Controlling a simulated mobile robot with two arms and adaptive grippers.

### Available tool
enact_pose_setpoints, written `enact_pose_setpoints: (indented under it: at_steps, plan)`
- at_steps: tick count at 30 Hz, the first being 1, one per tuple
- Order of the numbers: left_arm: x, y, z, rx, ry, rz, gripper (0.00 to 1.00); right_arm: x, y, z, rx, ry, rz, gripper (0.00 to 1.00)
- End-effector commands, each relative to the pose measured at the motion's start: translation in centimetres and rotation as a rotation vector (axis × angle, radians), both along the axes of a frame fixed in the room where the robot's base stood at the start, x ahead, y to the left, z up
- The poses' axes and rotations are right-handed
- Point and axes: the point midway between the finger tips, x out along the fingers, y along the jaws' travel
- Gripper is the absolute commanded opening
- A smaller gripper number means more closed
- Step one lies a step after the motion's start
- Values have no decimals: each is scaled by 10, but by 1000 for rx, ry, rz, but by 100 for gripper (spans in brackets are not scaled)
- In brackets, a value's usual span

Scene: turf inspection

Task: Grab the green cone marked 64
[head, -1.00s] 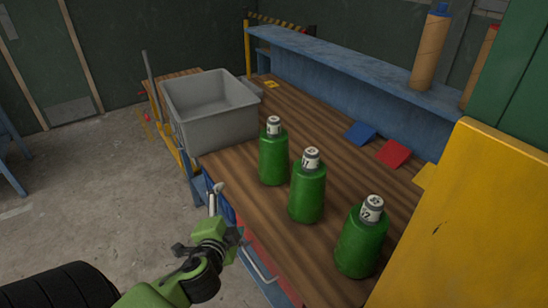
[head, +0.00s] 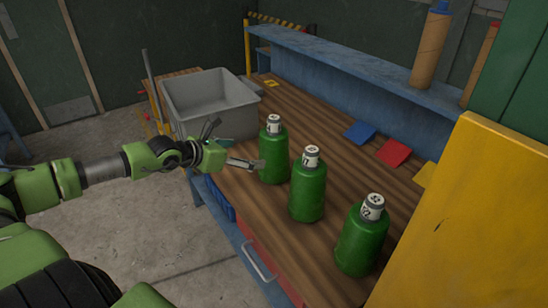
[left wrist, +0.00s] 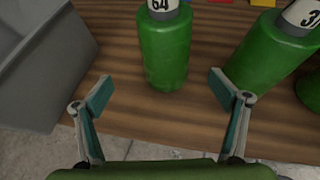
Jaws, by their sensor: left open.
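The green cone marked 64 (left wrist: 165,50) stands upright on the wooden bench top in the left wrist view, with a white label around its narrow grey top. In the head view it is the leftmost green cone (head: 273,160). My left gripper (head: 238,142) is open and empty just left of this cone. In the left wrist view the open fingers (left wrist: 160,83) point at the cone's lower body, with the cone beyond and between them. No contact shows. My right gripper is not in view.
A second green cone (head: 308,190) and a third (head: 361,242) stand to the right. A grey bin (head: 235,104) is at the bench's left end. Blue (head: 360,132) and red (head: 393,152) pieces lie behind. A yellow panel (head: 465,220) bounds the right.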

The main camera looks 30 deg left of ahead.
Motion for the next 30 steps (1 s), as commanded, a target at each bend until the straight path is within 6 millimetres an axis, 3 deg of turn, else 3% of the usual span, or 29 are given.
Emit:
enact_pose_setpoints:
  at_steps: [12,30]
  plan:
    - [20,-8,-10,-7,-5,-7,90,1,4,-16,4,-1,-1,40]
    - [67,-18,-36,-7,-2,-6,90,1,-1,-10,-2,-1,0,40]
